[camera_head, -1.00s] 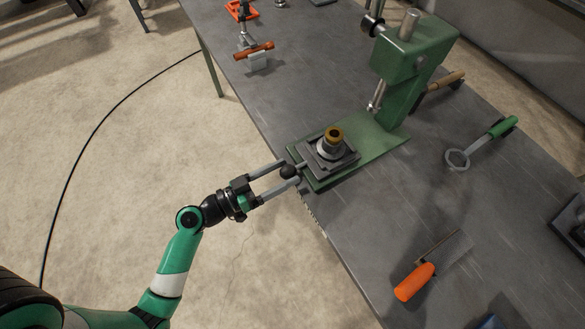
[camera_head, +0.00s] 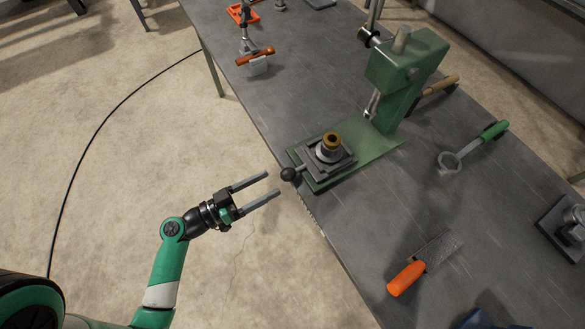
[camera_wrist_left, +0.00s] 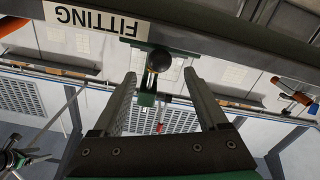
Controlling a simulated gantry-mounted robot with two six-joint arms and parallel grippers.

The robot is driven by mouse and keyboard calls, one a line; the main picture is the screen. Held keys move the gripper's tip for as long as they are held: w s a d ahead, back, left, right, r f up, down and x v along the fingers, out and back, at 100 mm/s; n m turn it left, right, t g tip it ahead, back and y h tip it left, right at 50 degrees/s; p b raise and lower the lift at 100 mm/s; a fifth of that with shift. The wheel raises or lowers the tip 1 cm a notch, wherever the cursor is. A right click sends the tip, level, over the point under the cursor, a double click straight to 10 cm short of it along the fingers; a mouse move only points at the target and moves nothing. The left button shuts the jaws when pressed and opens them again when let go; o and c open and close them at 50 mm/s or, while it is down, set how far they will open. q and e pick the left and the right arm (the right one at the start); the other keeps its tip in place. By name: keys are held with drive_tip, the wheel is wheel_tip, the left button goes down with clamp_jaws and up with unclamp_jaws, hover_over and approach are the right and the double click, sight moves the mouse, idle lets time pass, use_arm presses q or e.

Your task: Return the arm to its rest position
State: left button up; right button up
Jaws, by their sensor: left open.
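My left gripper (camera_head: 272,186) is open and empty in the head view. It hangs over the floor just left of the table edge, with its fingers pointing at the green press. A black ball knob (camera_head: 289,174) on the press's vise is a short gap beyond the fingertips. In the left wrist view the open fingers (camera_wrist_left: 167,82) frame the same knob (camera_wrist_left: 159,60), and nothing is between them. My right gripper does not show.
The green press (camera_head: 408,70) stands on the grey table (camera_head: 330,95), with a brass-topped part (camera_head: 331,142) in its vise. An orange-handled tool (camera_head: 406,279) and a green-handled ring tool (camera_head: 475,146) lie to the right. The floor (camera_head: 120,150) at left is clear apart from a black cable.

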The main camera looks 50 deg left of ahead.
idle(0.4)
